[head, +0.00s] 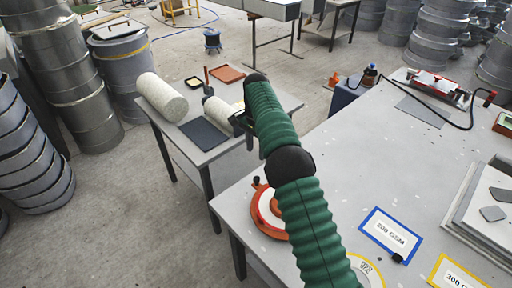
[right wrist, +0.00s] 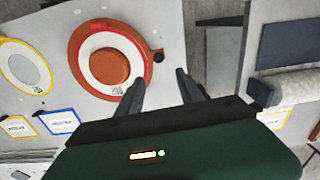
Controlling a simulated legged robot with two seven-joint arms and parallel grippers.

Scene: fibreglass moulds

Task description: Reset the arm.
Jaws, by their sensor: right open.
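My right arm, in a green ribbed sleeve, reaches up through the middle of the head view. Its gripper (head: 241,122) shows small and partly hidden at the arm's far end, near the edge of the small table. In the right wrist view my right gripper (right wrist: 160,77) has its two dark fingers apart with nothing between them. They lie just right of an orange round device (right wrist: 108,58), which sits on the large table; it also shows in the head view (head: 265,210), partly hidden by my arm. My left gripper is not in view.
The small table (head: 215,150) holds a large pale roll (head: 161,97), a smaller roll (head: 217,110), a dark mat (head: 203,133) and an orange tray (head: 228,73). The large table (head: 370,160) carries framed labels (head: 391,232) and a red-ended device (head: 438,86). Metal drums (head: 65,75) stand left.

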